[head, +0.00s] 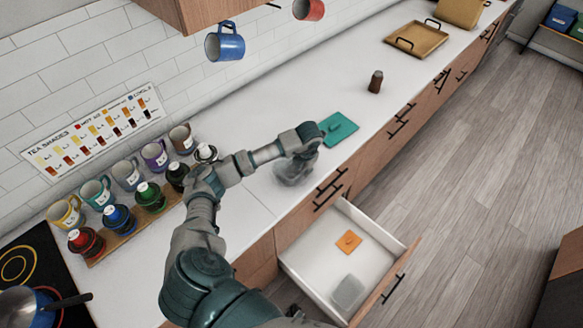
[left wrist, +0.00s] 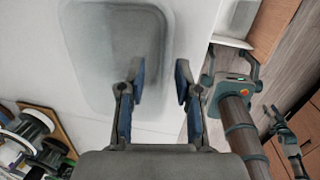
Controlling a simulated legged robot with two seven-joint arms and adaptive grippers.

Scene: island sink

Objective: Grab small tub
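A translucent grey tub (head: 293,173) stands on the white counter near its front edge, below my left gripper (head: 312,138). The tub also fills the upper left of the left wrist view (left wrist: 105,45). There my left gripper (left wrist: 160,88) is open, with one finger over the tub's right part and the other just outside its right side. Whether it touches the tub I cannot tell. My right gripper (left wrist: 232,62) shows in the left wrist view, apparently open and empty near the drawer; it is not in the head view.
An open drawer (head: 318,265) holds an orange square (head: 348,241) and a grey translucent piece (head: 347,292). A teal lid-like square (head: 338,128) lies beyond the tub. Mugs and jars (head: 150,197) line the wall side. A brown shaker (head: 376,82) stands farther along.

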